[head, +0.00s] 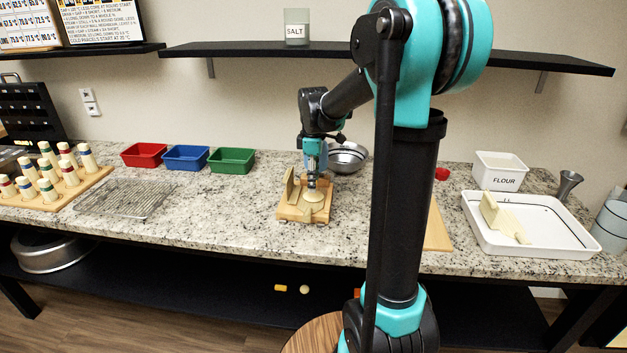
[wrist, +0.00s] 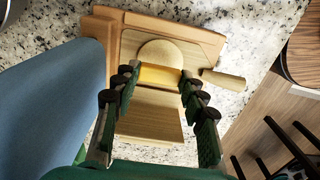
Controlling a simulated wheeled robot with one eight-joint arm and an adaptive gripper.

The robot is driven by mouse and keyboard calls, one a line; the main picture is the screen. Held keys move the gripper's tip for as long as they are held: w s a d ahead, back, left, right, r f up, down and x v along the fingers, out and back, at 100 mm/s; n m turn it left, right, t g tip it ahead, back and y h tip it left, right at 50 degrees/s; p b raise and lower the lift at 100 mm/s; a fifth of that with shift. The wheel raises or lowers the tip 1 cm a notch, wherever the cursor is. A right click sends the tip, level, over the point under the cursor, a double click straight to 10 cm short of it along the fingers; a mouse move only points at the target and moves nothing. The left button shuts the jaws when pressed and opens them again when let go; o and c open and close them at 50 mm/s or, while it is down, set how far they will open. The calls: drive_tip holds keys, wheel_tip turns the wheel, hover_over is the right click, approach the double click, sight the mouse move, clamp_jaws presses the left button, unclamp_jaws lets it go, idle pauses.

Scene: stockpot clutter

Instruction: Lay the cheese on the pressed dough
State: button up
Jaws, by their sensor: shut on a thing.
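The pressed dough is a pale round disc (wrist: 160,53) on a wooden press (wrist: 108,24). In the head view the dough (head: 314,197) lies on the press (head: 288,214), whose hinged board stands open at its left. My gripper (head: 311,184) points down over the press. In the wrist view my gripper (wrist: 158,82) is shut on the cheese (wrist: 158,77), a yellow strip spanning the fingertips. The cheese overlaps the dough's near edge in this view; I cannot tell whether they touch. The cheese cannot be made out in the head view.
A metal bowl (head: 348,157) stands behind the press. Red (head: 143,154), blue (head: 186,157) and green (head: 232,160) trays and a wire rack (head: 126,198) are to the left. A white tray (head: 546,246) with pale dough is at right. The counter in front of the press is narrow but clear.

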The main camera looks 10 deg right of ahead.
drive_tip(key=shift+f, duration=0.1)
drive_tip(key=shift+f, duration=0.35)
drive_tip(key=shift+f, duration=0.15)
drive_tip(key=o, duration=0.6)
drive_tip(key=shift+c, duration=0.2)
wheel_tip(320, 180, up, 13)
